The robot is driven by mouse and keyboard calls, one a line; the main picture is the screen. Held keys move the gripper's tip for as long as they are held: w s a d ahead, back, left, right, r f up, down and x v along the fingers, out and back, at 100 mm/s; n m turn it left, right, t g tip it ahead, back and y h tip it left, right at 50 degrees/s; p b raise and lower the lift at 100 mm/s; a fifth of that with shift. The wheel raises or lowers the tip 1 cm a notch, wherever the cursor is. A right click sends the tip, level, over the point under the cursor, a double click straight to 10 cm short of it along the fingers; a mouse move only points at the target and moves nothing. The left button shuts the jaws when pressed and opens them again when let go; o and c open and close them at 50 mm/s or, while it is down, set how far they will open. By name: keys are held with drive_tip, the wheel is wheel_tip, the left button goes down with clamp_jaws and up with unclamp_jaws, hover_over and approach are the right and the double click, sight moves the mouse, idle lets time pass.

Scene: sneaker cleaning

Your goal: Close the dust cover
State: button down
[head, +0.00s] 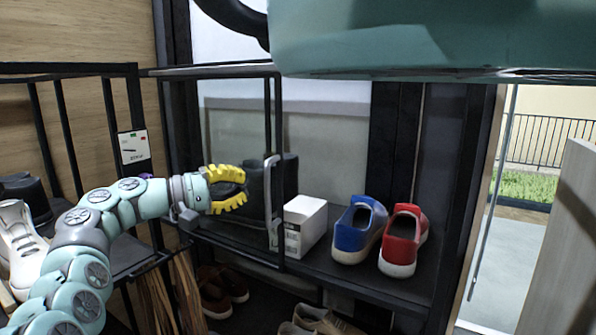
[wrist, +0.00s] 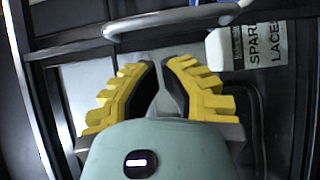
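The dust cover looks like a clear panel in a black frame (head: 278,120) on the shelf rack. A silver upright bar handle (head: 272,200) is on its right side. The cover is in front of the left part of the shelf, while the shoes at the right stand uncovered; its exact angle is hard to tell. My gripper (head: 244,185), with yellow ridged fingers, is left of the handle and apart from it. In the wrist view the handle (wrist: 170,22) crosses above the fingertips (wrist: 160,62), which have a gap between them and hold nothing clear.
A white box (head: 305,226) stands right of the handle; its label (wrist: 262,45) reads partly "SPARE LACES". A blue and a red sneaker (head: 360,230) (head: 403,240) stand farther right on the shelf. A teal body part of mine covers the top right. Another rack with shoes (head: 20,240) is at left.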

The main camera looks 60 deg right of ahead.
sight(279, 184)
drive_tip(key=shift+s+d+r+p, duration=0.15)
drive_tip(key=shift+s+d+p, duration=0.05)
drive_tip(key=shift+s+p, duration=0.3)
drive_tip(key=shift+s+d+r+p, duration=0.1)
drive_tip(key=shift+s+d+p, duration=0.05)
drive_tip(key=shift+s+p, duration=0.3)
drive_tip(key=shift+s+d+f+p, duration=0.1)
drive_tip(key=shift+s+f+p, duration=0.05)
drive_tip(key=shift+s+p, duration=0.3)
drive_tip(key=shift+s+f, duration=0.1)
drive_tip(key=shift+f, duration=0.05)
